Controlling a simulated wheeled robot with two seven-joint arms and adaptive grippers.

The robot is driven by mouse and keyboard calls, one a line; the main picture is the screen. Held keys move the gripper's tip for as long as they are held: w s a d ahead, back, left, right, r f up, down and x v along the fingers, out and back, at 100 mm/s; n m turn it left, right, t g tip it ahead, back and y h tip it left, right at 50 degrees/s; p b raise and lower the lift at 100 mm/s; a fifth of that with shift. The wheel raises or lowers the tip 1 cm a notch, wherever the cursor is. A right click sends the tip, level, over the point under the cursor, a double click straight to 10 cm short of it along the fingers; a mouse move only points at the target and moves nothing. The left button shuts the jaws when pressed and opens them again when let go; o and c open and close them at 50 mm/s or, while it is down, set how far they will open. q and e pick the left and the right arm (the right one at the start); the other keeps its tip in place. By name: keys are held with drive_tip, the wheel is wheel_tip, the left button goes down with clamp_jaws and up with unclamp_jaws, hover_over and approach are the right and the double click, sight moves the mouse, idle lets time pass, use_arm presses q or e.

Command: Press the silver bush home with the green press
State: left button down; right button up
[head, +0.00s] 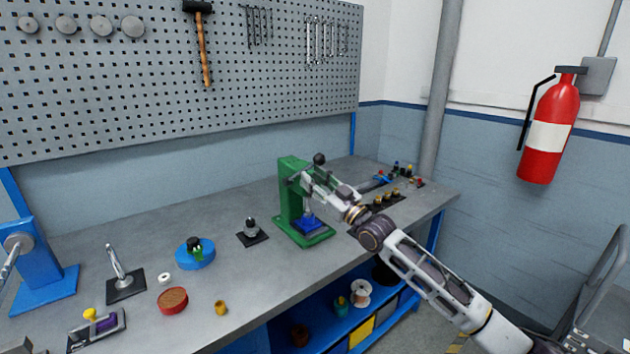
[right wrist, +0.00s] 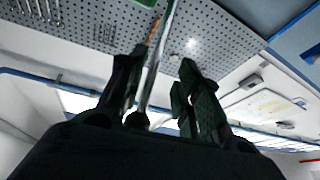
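The green press (head: 291,190) stands upright on the bench, with a blue block (head: 311,225) on its base under a silver ram. I cannot make out the silver bush; a small silver piece between ram and block is too small to tell apart. My right gripper (head: 306,180) is at the upper part of the press, beside its black lever knob (head: 319,158). In the right wrist view its fingers (right wrist: 160,95) are apart, and a silver rod (right wrist: 156,65) runs up between them, nearer the left finger. My left gripper does not show.
Left of the press are a black pad with a silver-and-black part (head: 251,232), a blue round dish (head: 195,260), a red dish (head: 172,300) and a brass piece (head: 221,308). A blue press (head: 45,270) stands far left. Several small parts lie at the right end.

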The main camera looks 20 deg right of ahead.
drive_tip(key=shift+r, duration=0.1)
drive_tip(key=v, duration=1.2)
idle(1.1)
idle(0.4)
